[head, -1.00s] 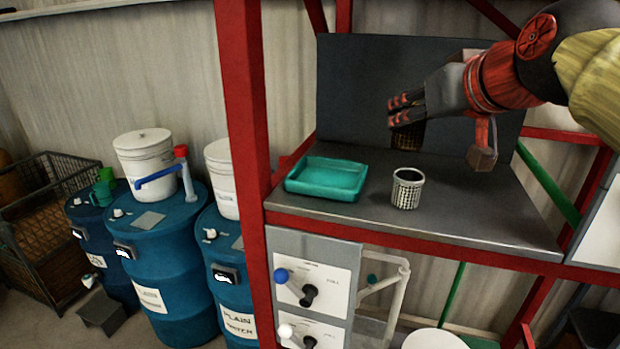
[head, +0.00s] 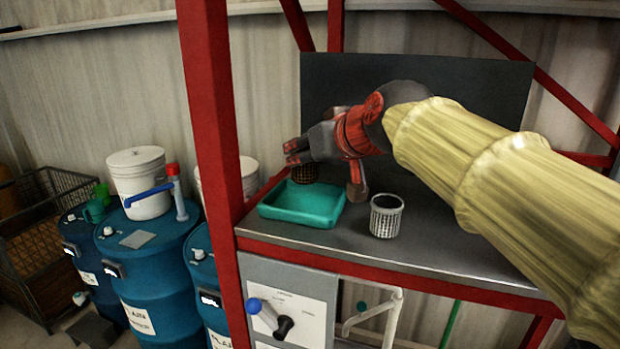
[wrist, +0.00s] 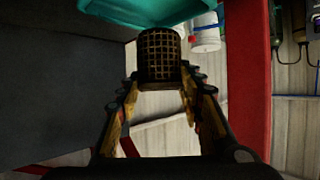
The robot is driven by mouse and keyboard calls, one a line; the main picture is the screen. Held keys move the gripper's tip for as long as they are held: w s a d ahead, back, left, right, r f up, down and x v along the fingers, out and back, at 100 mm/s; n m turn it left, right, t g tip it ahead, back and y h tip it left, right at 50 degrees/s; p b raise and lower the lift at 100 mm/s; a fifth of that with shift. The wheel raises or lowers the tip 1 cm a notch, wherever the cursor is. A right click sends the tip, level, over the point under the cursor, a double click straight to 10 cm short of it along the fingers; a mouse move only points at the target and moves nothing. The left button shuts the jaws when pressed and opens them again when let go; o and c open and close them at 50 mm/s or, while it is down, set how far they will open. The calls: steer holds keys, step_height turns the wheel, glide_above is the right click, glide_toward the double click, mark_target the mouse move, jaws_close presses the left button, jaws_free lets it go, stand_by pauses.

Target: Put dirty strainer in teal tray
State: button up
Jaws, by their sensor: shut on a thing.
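My gripper (head: 297,152) is shut on a dark brown, grimy strainer (head: 305,174), which hangs below the fingers. In the head view the strainer appears over the back part of the teal tray (head: 270,211); whether it touches the tray floor I cannot tell. In the wrist view the strainer (wrist: 160,55) sits between the two fingertips, with the teal tray (wrist: 120,12) just beyond it. The teal tray stands at the left of the grey bench top and looks empty otherwise.
A clean, pale strainer (head: 386,217) stands upright on the bench (head: 440,245), right of the tray. A red post (head: 212,150) rises at the bench's left. Blue drums (head: 150,270) and a white bucket (head: 137,180) stand further left. The bench's right part is mostly clear.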

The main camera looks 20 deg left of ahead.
mark_target(307, 179)
steer(key=w+f, duration=0.2)
steer(key=f, duration=0.1)
steer(key=shift+w+a, duration=0.1)
steer(key=shift+a, duration=0.25)
steer(key=f, duration=0.1)
steer(key=w+f, duration=0.1)
steer(key=f, duration=0.1)
steer(key=shift+w+a+f, duration=0.2)
steer(key=shift+a+f, duration=0.05)
steer(key=shift+f, duration=0.05)
steer(key=shift+s+d+f, duration=0.1)
steer(key=shift+s+f, duration=0.1)
steer(key=shift+f, duration=0.1)
steer(key=shift+w, duration=0.1)
steer(key=shift+f, duration=0.2)
steer(key=o, duration=1.1)
steer(key=shift+o, duration=0.3)
steer(key=shift+r, duration=0.1)
